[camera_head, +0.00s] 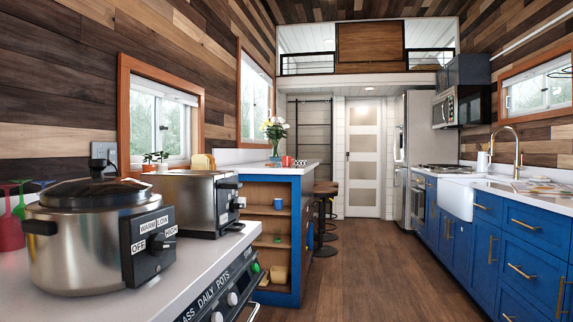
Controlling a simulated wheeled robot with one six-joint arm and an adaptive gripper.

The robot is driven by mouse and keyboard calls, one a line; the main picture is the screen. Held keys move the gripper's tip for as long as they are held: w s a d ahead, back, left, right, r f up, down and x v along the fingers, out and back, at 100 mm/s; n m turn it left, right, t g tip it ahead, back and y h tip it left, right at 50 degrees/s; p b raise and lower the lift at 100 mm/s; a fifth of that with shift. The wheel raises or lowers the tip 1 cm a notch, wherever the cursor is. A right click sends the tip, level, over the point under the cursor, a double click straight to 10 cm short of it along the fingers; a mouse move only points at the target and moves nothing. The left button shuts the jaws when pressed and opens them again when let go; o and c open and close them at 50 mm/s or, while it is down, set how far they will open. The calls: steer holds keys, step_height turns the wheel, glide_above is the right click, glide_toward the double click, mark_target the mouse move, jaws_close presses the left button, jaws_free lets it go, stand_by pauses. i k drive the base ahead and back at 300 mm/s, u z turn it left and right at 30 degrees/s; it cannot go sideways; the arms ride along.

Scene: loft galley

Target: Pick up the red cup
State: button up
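A small red object that looks like a cup (287,161) stands on the white top of the blue shelf counter (262,168), in the middle distance left of centre. It is small in the picture, so its handle and exact shape are hard to tell. It sits below and right of a vase of flowers (275,134). A small dark-and-white patterned item (300,162) is close to its right. My gripper is not in view.
Stools (325,188) line the blue counter's right side. The wooden floor (375,265) is clear between the counters and blue cabinets (487,235).

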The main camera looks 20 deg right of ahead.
mark_target(285, 160)
steer(key=z, duration=0.4)
steer(key=k, duration=0.45)
steer(key=z, duration=0.5)
steer(key=i, duration=2.45)
steer(key=u, duration=0.35)
steer(key=i, duration=2)
steer(key=u, duration=0.05)
